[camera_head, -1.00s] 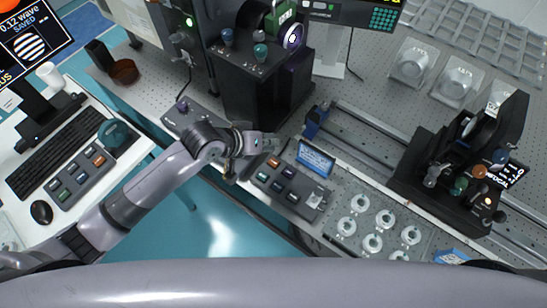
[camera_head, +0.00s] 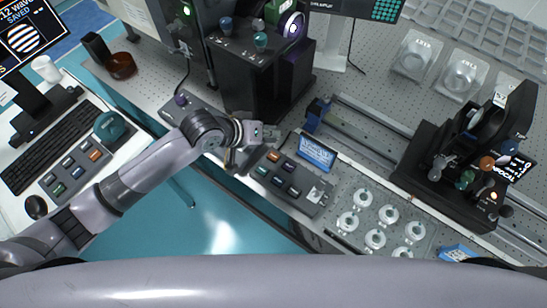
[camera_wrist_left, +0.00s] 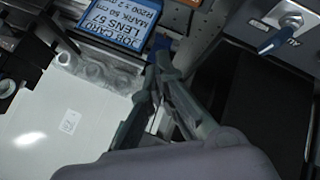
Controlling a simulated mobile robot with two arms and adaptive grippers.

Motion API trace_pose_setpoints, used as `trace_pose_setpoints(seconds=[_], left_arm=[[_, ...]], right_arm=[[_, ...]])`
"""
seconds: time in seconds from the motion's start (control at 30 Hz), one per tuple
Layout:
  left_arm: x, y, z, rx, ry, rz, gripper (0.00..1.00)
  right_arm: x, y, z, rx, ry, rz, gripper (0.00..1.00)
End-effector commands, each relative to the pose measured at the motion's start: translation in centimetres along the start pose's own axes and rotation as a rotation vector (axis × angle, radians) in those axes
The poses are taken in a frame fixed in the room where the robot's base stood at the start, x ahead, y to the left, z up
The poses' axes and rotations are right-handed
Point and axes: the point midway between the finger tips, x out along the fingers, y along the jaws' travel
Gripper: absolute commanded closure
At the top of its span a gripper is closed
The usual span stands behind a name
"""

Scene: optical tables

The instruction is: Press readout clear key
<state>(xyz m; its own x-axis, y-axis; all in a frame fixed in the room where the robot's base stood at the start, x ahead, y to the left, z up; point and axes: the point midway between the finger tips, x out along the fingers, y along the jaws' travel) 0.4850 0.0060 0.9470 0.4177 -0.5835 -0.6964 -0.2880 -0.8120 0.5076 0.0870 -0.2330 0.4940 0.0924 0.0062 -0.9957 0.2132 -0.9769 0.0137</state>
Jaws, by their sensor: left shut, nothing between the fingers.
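A dark readout unit (camera_head: 340,8) with a lit display stands at the top edge of the head view, cut off by the frame. Its teal keypad (camera_head: 387,9) is at its right end; the key labels are too small to read, so I cannot tell which is the clear key. My left gripper (camera_head: 264,133) is shut and empty. It is in front of the black optical stand, well below and left of the keypad. In the left wrist view the fingertips (camera_wrist_left: 160,65) meet close to the blue job card (camera_wrist_left: 100,35), with no readout key visible there.
A button box (camera_head: 288,184) with an orange key lies just below my left gripper. The job card holder (camera_head: 317,153), a long rail (camera_head: 375,140), ring-shaped parts (camera_head: 375,238) and a black lens assembly (camera_head: 470,150) are to the right. A black stand (camera_head: 262,85) rises behind the gripper.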

Motion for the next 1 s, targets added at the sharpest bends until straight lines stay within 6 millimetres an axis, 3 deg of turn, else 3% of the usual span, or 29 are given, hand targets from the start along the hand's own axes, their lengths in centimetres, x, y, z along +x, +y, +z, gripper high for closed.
trace_pose_setpoints(seconds=[0.03,0.23,0.5,1.0], left_arm=[[1.0,-0.8,0.7,0.001,0.0,0.0,1.0],[2.9,-2.2,2.1,0.001,0.0,0.0,1.0],[4.2,-3.1,3.1,0.0,-0.001,0.0,1.0],[4.2,-3.1,3.1,0.001,0.0,0.0,1.0]], right_arm=[[1.5,0.1,0.1,0.0,0.0,0.001,0.6],[4.5,0.2,0.4,-0.001,0.0,0.003,0.6],[4.9,0.3,0.5,0.0,-0.001,0.004,0.6],[4.9,0.3,0.5,0.0,-0.001,0.004,0.6]])
